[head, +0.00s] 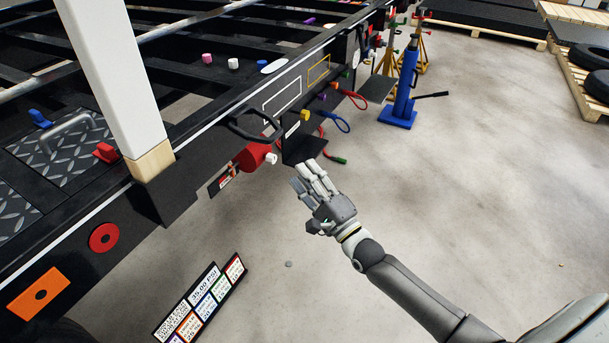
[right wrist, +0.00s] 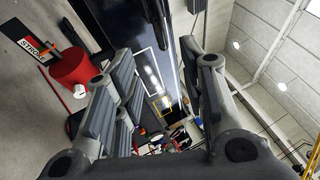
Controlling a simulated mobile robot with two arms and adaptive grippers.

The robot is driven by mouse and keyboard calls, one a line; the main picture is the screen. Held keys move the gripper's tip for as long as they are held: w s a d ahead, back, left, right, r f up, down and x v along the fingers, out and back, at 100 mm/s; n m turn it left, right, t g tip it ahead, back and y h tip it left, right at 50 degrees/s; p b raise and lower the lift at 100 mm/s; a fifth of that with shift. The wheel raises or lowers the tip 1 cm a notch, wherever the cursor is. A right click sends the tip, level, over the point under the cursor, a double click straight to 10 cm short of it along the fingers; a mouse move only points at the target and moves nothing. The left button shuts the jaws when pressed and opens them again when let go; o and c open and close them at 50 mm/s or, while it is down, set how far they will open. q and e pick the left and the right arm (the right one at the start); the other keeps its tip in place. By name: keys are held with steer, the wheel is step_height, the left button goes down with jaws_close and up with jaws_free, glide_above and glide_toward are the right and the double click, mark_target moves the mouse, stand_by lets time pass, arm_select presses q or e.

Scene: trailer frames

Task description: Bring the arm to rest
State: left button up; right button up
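My right gripper (head: 311,181) is in the middle of the head view, on the arm that comes in from the lower right. It is in front of the black trailer frame (head: 215,105), just below a dark plate (head: 304,145) on its side. In the right wrist view the gripper's fingers (right wrist: 155,95) stand apart with nothing between them. A red cylinder (head: 253,156) on the frame is to the left of the gripper; it also shows in the right wrist view (right wrist: 76,67). My left gripper is not in view.
Red (head: 357,98) and blue (head: 339,123) cable loops hang from the frame. A blue jack (head: 404,90) stands beyond them. A white post (head: 112,65) rises at the left. A label board (head: 201,303) is below the frame.

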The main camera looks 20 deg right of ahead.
steer(key=s+a+f+n+g+h, duration=0.1)
steer(key=s+f+n+g, duration=0.35)
steer(key=f, duration=0.55)
steer(key=s+a+f+n+g+h, duration=0.1)
steer(key=s+a+f+n+g, duration=0.3)
steer(key=f, duration=0.7)
steer(key=s+d+f+n+g+h, duration=0.1)
steer(key=s+f+n+g, duration=0.2)
steer(key=s+f, duration=0.5)
steer(key=s+f+n+g+h, duration=0.1)
steer(key=s+f+n+g, duration=0.4)
steer(key=s, duration=0.4)
steer(key=s+f+n+g+h, duration=0.1)
steer(key=s+f+n+g, duration=0.2)
steer(key=s+f, duration=0.55)
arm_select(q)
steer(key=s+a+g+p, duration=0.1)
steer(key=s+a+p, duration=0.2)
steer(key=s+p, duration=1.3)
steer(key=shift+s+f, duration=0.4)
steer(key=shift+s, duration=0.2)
arm_select(e)
steer(key=s+d, duration=0.3)
steer(key=s, duration=1.3)
steer(key=shift+s+g, duration=0.3)
steer(key=shift+g, duration=0.05)
